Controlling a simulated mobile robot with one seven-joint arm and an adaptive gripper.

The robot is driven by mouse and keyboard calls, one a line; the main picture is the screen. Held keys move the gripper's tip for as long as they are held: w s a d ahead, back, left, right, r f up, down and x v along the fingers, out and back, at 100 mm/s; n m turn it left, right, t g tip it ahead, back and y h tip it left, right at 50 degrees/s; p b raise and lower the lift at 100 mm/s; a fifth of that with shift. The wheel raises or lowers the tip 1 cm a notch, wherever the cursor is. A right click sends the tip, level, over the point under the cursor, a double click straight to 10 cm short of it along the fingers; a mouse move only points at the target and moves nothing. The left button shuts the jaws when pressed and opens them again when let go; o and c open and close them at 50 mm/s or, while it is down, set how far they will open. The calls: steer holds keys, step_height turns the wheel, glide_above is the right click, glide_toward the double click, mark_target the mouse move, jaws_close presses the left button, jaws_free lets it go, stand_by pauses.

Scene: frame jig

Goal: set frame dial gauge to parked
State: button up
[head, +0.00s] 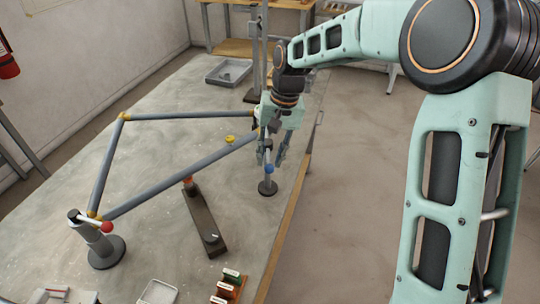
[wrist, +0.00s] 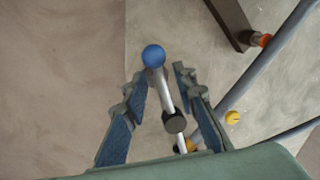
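My gripper (head: 274,148) points down at the right side of the table, over a small post with a dark round base (head: 267,188). In the wrist view its fingers (wrist: 160,76) are apart, with a grey lever (wrist: 158,82) tipped by a blue ball (wrist: 154,56) between them. I see gaps on both sides, so the lever does not look gripped. The blue ball also shows in the head view (head: 268,168). I cannot make out a dial face or a parked mark; which part is the dial gauge is unclear. My gripper hides the post's top.
A grey-blue tube frame (head: 180,175) spans the table, close beside my gripper. A left stand (head: 105,250) has a red-ball lever (head: 107,227). A dark bar (head: 205,222) with an orange-red end lies mid-table. Small trays and labelled blocks (head: 230,283) sit at the front.

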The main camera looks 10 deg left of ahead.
steer(key=shift+f, duration=0.2)
steer(key=shift+c, duration=0.2)
jaws_close()
steer(key=shift+a, duration=0.15)
steer(key=w+a+m+t+b, duration=0.1)
steer(key=a+m+b, duration=0.1)
steer(key=a+m, duration=0.4)
steer(key=shift+a+m+t+b, duration=0.2)
steer(key=shift+m+t+b, duration=0.15)
steer(key=shift+m, duration=1.65)
steer(key=shift+w+r, duration=0.1)
